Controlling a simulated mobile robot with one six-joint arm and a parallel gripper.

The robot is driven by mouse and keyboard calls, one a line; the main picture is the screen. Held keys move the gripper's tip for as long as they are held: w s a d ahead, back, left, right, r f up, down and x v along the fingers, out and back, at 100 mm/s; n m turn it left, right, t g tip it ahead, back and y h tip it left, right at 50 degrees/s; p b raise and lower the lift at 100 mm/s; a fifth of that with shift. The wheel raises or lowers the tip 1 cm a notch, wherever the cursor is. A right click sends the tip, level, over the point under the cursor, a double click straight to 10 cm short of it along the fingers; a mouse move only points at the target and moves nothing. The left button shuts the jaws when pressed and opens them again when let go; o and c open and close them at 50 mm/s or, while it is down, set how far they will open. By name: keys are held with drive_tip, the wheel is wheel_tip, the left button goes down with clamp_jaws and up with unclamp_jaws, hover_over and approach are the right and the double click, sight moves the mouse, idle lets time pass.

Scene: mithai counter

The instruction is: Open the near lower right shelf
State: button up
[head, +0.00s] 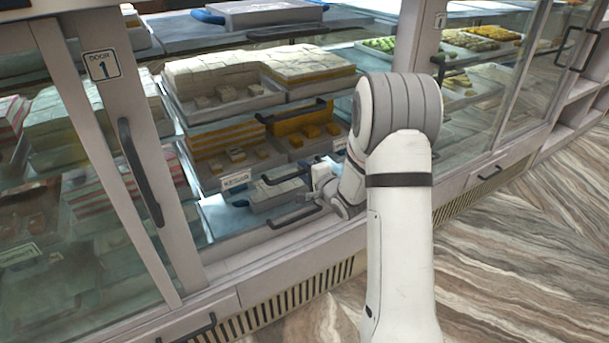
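The display counter stands open in the middle, beside a glass door marked "DOOR 1" (103,65). Inside are tiered shelves of sweets. The lowest level has a grey tray (262,197), with a dark bar handle (294,217) low at its front right. Another dark handle (285,176) is just above it. My gripper (316,194) is at this low level, at the right ends of these handles. It is small and partly hidden by my wrist; I cannot tell whether it touches a handle or whether its fingers are apart.
A tray labelled "KESAR" (236,181) with yellow sweets lies above, and white sweets (215,78) are higher up. The door's dark vertical handle (140,172) is left of the opening. A vented base (285,303) runs below. The patterned floor (510,250) at right is clear.

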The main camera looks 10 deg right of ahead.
drive_tip(key=shift+w, duration=0.15)
drive_tip(key=shift+c, duration=0.3)
clamp_jaws()
